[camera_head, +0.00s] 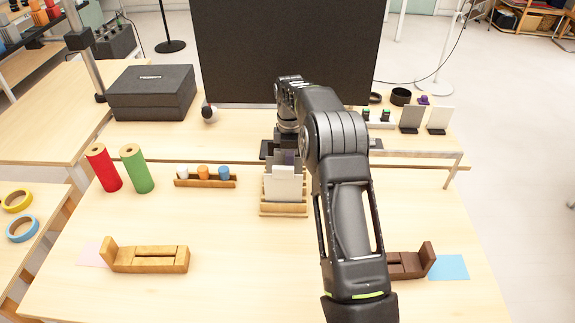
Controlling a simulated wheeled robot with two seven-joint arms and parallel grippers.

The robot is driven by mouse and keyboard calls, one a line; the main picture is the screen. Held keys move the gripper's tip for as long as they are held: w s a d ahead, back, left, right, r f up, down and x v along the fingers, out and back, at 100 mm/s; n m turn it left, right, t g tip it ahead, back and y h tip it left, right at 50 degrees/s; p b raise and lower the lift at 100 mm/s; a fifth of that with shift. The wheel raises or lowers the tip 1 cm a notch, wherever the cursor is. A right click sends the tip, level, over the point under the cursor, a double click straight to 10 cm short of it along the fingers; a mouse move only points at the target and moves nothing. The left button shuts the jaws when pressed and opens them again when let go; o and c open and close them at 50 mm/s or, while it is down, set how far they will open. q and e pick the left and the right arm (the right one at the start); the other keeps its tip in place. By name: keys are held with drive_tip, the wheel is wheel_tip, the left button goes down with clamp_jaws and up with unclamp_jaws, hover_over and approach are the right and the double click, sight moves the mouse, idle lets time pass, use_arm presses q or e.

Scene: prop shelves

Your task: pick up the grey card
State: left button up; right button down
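A wooden card rack (284,209) stands at the middle of the table. A white card (284,184) stands upright at its front. Behind the white card, a small grey-purple edge (290,158) shows under my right gripper; it may be a grey card, mostly hidden. Another dark grey card (411,119) stands at the back right, next to a white card (438,119). My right gripper (284,157) points down just over the back of the rack. Its fingertips are partly hidden, so I cannot tell whether it holds anything. My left gripper is out of view.
A black box (151,92) and a large dark panel (290,50) stand at the back. Red (104,168) and green (137,169) rolls stand left, near a wooden peg tray (205,182). Wooden holders lie front left (147,260) and front right (410,265). The front middle is clear.

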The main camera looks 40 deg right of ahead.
wheel_tip(320, 180, up, 7)
drive_tip(key=shift+w+f+b, duration=0.1)
drive_tip(key=shift+f+b, duration=0.05)
drive_tip(key=shift+b, duration=0.6)
wheel_tip(320, 180, up, 2)
drive_tip(key=shift+r+p, duration=0.15)
drive_tip(key=shift+p, duration=0.55)
drive_tip(key=shift+r+p, duration=0.4)
drive_tip(key=shift+r, duration=0.1)
drive_tip(key=shift+f, duration=0.1)
